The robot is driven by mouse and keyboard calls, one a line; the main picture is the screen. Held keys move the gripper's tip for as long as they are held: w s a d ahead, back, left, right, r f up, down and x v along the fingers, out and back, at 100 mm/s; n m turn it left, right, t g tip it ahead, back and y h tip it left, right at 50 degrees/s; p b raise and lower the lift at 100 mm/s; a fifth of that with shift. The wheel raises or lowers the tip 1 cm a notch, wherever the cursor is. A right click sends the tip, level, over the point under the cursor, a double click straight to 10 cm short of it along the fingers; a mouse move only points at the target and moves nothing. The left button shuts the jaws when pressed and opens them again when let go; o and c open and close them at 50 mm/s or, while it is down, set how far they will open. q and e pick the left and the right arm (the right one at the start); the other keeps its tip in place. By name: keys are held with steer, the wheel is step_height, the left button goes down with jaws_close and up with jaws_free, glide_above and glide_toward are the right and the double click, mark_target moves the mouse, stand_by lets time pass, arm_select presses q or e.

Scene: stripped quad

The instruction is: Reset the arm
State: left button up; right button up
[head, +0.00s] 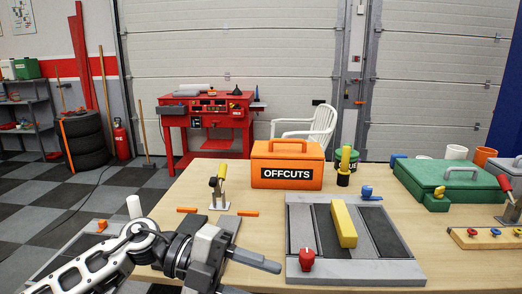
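My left arm (110,258) comes in from the lower left and reaches over the front left edge of the wooden table. Its gripper (257,244) points right, with two dark grey fingers spread apart. I see nothing between the fingers. The gripper is left of the grey board and in front of the clamp with a yellow handle (218,184). My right arm and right gripper are not in view.
On the table (360,178) are an orange OFFCUTS box (287,149), a grey board (297,214) with a yellow block (343,224), red knob (307,260) and blue piece (370,193), and a green case (455,178). Orange strips lie near my gripper.

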arm_select(q)
steer(key=a+f+n+t+y, duration=0.35)
steer(key=f+n+t, duration=0.25)
steer(key=n+t, duration=0.6)
steer(key=a+f+n+t+y, duration=0.35)
steer(key=f+n+t, duration=0.4)
steer(key=n, duration=0.75)
steer(key=s+a+f+n+g+y, duration=0.2)
steer(key=s+a+f+g, duration=0.1)
steer(key=s+f, duration=0.2)
steer(key=s+a+f+n+g+y, duration=0.3)
steer(key=s+f, duration=0.3)
steer(key=f, duration=0.2)
steer(key=shift+s+a+f, duration=0.2)
steer(key=shift+a+f, duration=0.2)
